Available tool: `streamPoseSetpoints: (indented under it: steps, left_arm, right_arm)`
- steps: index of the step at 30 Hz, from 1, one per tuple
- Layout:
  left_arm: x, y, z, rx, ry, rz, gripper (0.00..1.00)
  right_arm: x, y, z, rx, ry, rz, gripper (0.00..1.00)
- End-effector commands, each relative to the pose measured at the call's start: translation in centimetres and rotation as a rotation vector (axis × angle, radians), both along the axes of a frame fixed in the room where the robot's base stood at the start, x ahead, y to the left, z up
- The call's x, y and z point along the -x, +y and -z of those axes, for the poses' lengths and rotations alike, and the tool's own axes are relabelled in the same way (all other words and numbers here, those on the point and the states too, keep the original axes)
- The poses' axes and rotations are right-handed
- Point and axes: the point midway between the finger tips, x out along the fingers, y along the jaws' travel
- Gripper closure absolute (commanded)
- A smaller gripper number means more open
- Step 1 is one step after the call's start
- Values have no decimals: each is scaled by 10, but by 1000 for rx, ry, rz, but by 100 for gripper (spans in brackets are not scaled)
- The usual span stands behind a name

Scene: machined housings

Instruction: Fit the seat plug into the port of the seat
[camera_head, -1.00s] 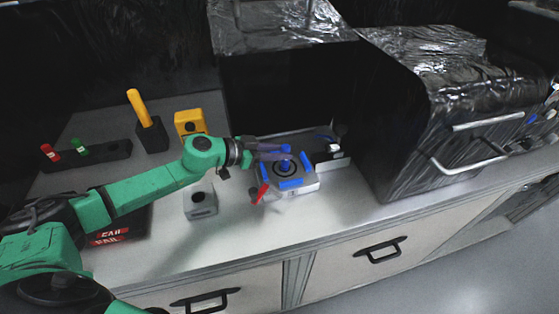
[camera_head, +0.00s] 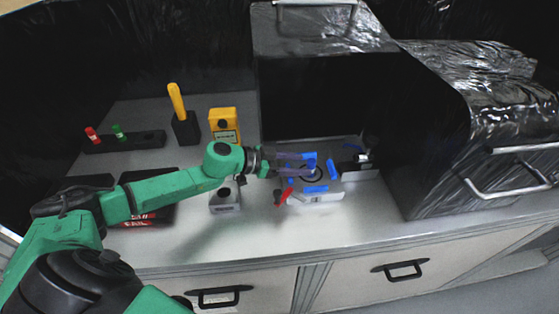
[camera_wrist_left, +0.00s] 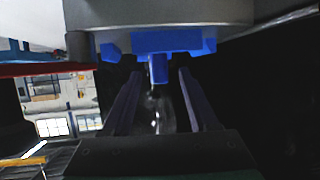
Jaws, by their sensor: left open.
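The seat appears to be a pale housing (camera_head: 325,196) with blue blocks (camera_head: 314,189) around a dark ring (camera_head: 313,174). My left gripper (camera_head: 306,168), with purple-grey fingers, is over it and hides part of its middle. In the left wrist view a grey rounded body (camera_wrist_left: 165,14) with blue pieces fills the top. A blue stem (camera_wrist_left: 158,68) sticks out from it, between and beyond the fingertips of my open left gripper (camera_wrist_left: 157,75), with gaps on both sides. I cannot tell whether this stem is the seat plug. The port is not clearly seen. My right gripper is not in view.
A red lever (camera_head: 286,195) is beside the housing. A small grey block (camera_head: 225,198) stands left, with a yellow box (camera_head: 224,124) and a yellow-handled holder (camera_head: 185,127) behind. A large dark cabinet (camera_head: 330,100) bounds the back. The front counter is clear.

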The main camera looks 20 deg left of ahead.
Motion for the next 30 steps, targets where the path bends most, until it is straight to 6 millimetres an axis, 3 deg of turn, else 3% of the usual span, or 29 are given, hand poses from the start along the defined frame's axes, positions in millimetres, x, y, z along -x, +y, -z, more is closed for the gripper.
streamPoseSetpoints:
  steps: [5, 15, 30]
  left_arm:
    - [22, 23, -11, -4, 6, 3, 40]
    - [49, 53, -31, 1, 7, 0, 40]
    - [56, 62, -36, 0, -2, 2, 40]
  right_arm:
    - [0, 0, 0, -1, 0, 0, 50]
    - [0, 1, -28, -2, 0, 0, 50]
    - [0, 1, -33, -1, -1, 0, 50]
